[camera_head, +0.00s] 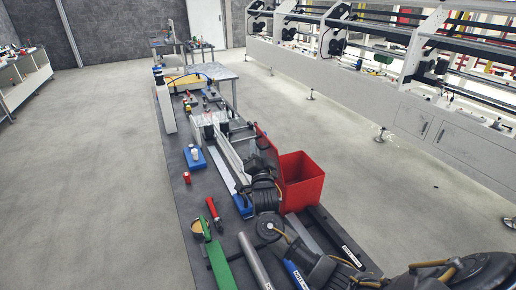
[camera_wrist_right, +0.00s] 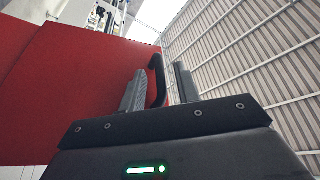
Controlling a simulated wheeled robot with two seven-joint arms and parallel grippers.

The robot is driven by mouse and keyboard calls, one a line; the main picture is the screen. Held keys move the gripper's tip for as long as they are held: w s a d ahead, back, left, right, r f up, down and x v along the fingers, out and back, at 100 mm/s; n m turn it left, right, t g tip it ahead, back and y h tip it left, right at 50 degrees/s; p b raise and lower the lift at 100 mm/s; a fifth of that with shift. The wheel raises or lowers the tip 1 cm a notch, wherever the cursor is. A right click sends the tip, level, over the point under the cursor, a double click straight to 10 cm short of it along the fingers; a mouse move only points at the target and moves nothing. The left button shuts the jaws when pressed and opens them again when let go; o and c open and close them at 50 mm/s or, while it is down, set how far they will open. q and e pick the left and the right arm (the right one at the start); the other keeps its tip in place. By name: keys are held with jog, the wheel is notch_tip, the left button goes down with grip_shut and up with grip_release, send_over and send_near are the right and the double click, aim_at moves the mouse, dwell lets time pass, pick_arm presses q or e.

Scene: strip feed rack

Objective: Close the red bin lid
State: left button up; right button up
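The red bin (camera_head: 301,185) stands at the right side of the dark bench, with its top open. Its red lid (camera_head: 267,147) stands raised at the bin's left, partly hidden by my right arm. In the right wrist view the lid is a broad red panel (camera_wrist_right: 70,85) with a black curved handle (camera_wrist_right: 157,75) near its right edge. My right gripper (camera_head: 262,152) is at the lid. In the right wrist view its two fingers (camera_wrist_right: 158,90) are apart, one on each side of the handle, with a gap visible on the right. My left gripper is not in view.
On the bench (camera_head: 180,205) lie a green bar (camera_head: 219,265), a red-handled tool (camera_head: 214,213), a blue block (camera_head: 194,158) and long strips near the front. A white machine line (camera_head: 385,95) stands at the right. The floor between is clear.

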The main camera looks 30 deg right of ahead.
grip_shut()
dwell(0.4)
